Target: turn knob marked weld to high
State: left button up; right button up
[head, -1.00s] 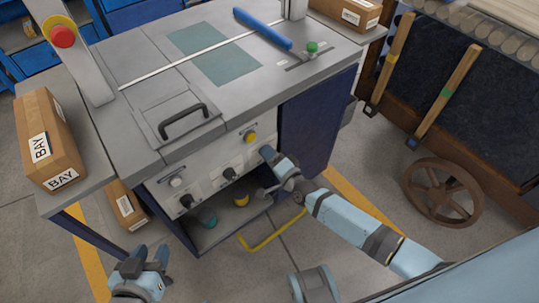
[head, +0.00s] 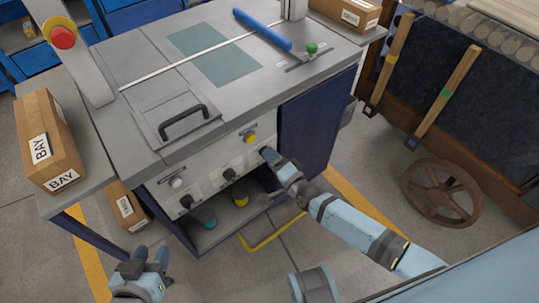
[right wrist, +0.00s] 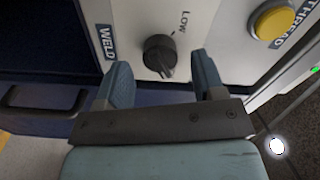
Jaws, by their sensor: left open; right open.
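The black knob marked WELD (right wrist: 158,55) sits on the pale control panel in the right wrist view. The word LOW stands beside it with a short tick; no HIGH label shows. My right gripper (right wrist: 163,76) is open, its two blue fingers on either side of the knob's near end. I cannot tell whether they touch it. In the head view my right gripper (head: 269,156) is at the right end of the panel (head: 208,178) and covers the knob there. My left gripper (head: 146,262) is open and empty, low at the left, away from the machine.
A yellow button marked THREAD (right wrist: 275,20) is close to the knob. A lidded hatch with a black handle (head: 184,120) is above.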

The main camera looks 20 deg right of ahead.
pick_arm(q)
jog(key=shift+s+a+f+p, duration=0.1)
jog(key=shift+a+f+p, duration=0.05)
jog(key=shift+p, duration=0.6)
pick_arm(e)
jog(key=v, duration=1.2)
pick_arm(q)
jog(key=shift+r, duration=0.3)
jog(key=shift+f, duration=0.1)
pick_arm(e)
jog(key=shift+s, duration=0.1)
